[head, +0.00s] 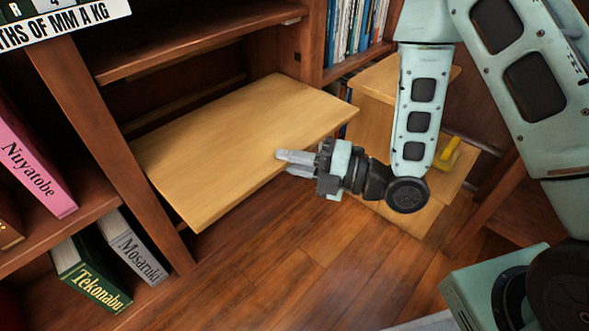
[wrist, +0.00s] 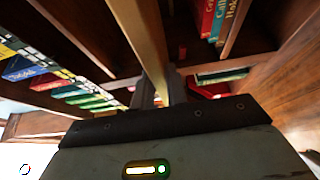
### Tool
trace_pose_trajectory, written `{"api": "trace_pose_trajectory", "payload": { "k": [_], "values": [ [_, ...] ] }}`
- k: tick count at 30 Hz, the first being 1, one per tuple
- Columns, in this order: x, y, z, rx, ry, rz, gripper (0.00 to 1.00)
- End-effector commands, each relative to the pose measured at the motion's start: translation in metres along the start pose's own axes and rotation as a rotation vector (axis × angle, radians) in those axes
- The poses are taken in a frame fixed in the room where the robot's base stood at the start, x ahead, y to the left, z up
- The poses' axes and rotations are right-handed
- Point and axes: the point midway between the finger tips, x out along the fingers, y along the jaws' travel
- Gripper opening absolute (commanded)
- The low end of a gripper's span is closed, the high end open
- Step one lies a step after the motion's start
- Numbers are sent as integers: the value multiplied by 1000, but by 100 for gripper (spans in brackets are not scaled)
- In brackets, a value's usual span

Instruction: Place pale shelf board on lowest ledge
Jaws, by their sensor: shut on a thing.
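The pale shelf board (head: 235,145) is a flat light-wood plank in the head view. Its far part reaches into the open bay of the bookcase, and its near edge sticks out in front. My gripper (head: 292,163) is shut on the near edge, right of its middle. In the wrist view the board shows edge-on as a pale strip (wrist: 142,35) running up from the fingers of my gripper (wrist: 163,88). The lowest ledge is not clearly visible; the board covers the lower bay, so I cannot tell whether it rests on anything.
A fixed darker shelf (head: 190,45) spans the bay above the board. A dark upright (head: 110,150) stands at left, with books beyond it. A wooden step unit (head: 375,85) with a yellow object (head: 448,155) stands at right. The wood floor (head: 290,265) in front is clear.

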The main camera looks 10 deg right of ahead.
Motion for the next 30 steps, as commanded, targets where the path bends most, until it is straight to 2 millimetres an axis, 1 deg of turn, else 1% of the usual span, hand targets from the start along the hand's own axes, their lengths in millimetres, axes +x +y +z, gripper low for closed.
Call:
{"api": "trace_pose_trajectory", "payload": {
  "k": [11, 13, 30],
  "values": [
    [10, 2, 4, -3, -1, 7, 0],
    [14, 4, 6, -2, 0, 7, 0],
    [49, 3, 23, -2, 0, 8, 0]
  ]
}}
